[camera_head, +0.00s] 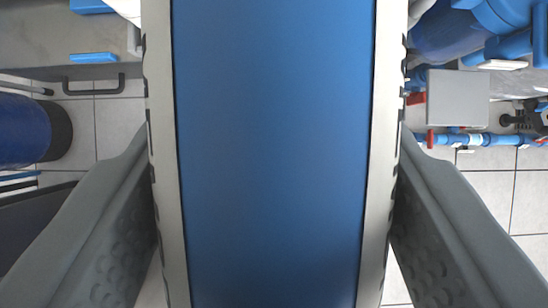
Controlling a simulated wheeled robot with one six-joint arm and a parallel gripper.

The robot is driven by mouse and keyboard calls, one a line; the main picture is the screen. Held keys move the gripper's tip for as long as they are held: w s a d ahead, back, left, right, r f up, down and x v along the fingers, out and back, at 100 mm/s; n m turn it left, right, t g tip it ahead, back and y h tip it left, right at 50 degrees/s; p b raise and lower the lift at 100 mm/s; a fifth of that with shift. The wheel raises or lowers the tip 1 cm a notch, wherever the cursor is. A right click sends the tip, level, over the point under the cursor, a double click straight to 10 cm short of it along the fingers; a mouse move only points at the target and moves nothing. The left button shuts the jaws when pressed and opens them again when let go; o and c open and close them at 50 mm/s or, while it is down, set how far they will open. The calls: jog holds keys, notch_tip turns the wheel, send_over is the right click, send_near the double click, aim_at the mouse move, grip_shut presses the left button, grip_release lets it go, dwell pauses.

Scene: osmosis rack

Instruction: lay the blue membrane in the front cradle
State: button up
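The blue membrane (272,120) is a wide, smooth blue body that fills the middle of the view from the top edge to the bottom edge. My gripper (273,175) has its two dark grey fingers at the membrane's left and right sides. Long pale strips with notched outer edges lie between the fingers and the blue surface, tight along both sides. My gripper looks shut on the membrane. Both ends of the membrane are out of view. I cannot make out the front cradle; the membrane covers the middle of the scene.
A dark blue cylinder (22,130) lies at the left edge, near a dark handle (93,84). At the right are a grey box (457,98), blue pipes with red valve handles (480,139) and larger blue parts above. Pale floor tiles (118,122) show on both sides.

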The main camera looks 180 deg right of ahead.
jog(key=shift+s, duration=0.4)
jog(key=a+n+y, duration=0.1)
jog(key=n, duration=0.1)
jog(key=a+f+n+y, duration=0.1)
jog(key=n, duration=0.1)
jog(key=shift+a+y, duration=0.25)
jog(key=shift+y, duration=0.05)
jog(key=a+f+n+g+y, duration=0.3)
jog(key=a+n+g, duration=0.3)
jog(key=n, duration=0.8)
jog(key=shift+a+g+y, duration=0.4)
jog(key=shift+a+y, duration=0.2)
jog(key=shift+a, duration=0.15)
